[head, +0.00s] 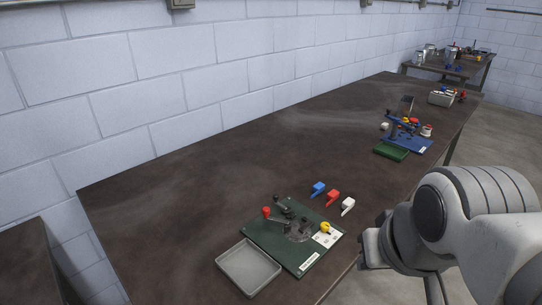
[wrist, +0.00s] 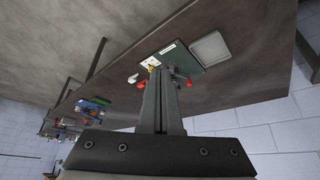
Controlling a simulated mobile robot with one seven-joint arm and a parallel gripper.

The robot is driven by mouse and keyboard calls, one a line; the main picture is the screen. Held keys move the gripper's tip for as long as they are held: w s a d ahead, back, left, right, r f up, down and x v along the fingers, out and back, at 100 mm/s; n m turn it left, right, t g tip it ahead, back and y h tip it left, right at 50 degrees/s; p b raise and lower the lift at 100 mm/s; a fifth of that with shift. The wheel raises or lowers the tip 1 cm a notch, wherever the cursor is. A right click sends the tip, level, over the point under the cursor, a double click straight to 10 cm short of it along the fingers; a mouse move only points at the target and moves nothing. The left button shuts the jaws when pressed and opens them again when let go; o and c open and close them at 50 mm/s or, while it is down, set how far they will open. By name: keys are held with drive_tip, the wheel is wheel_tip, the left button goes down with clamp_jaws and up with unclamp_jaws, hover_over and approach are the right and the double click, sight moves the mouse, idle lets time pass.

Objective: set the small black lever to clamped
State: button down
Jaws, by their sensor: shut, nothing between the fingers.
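A dark green board (head: 262,238) lies on the bench in the head view and carries a dark round fixture (head: 299,231). Small black lever parts (head: 281,202) stand at the board's back; which setting they are in is too small to tell. A red-knobbed arm (head: 266,212) is at the board's left and a yellow knob (head: 325,227) at its right. In the wrist view my gripper (wrist: 160,70) is shut and empty, pointing toward the board (wrist: 188,57). It appears apart from the board. The fingers hide part of the fixture, and the black lever cannot be made out there.
A grey tray (head: 248,267) sits at the board's front left. Loose blue (head: 318,189), red (head: 333,198) and white (head: 348,206) pieces lie behind its right side. A blue fixture (head: 408,135) and green tray (head: 391,151) are farther along. The bench's back left is clear.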

idle(0.3)
drive_tip(key=w+a+f+n+b, duration=0.25)
drive_tip(key=w+b, duration=0.25)
drive_tip(key=w, duration=0.6)
drive_tip(key=w+a+f+n+b, duration=0.25)
drive_tip(key=w+b, duration=0.25)
drive_tip(key=w, duration=0.5)
drive_tip(key=w+a+f+n+b, duration=0.2)
drive_tip(key=w+a+f+b, duration=0.1)
drive_tip(key=w+f, duration=0.3)
drive_tip(key=w+a+f+n+t+b, duration=0.1)
drive_tip(key=w+a+f, duration=0.4)
drive_tip(key=w, duration=0.5)
drive_tip(key=shift+w+a+f+n+t+b, duration=0.3)
drive_tip(key=shift+a+f+n+b, duration=0.15)
drive_tip(key=shift+n+b, duration=0.4)
drive_tip(key=b+x, duration=0.2)
drive_tip(key=x, duration=0.7)
drive_tip(key=shift+w+a+f, duration=0.15)
drive_tip(key=shift+w+f, duration=0.05)
drive_tip(key=shift+f, duration=0.15)
drive_tip(key=shift+a, duration=0.15)
drive_tip(key=shift+w+m, duration=0.15)
drive_tip(key=shift+m, duration=0.2)
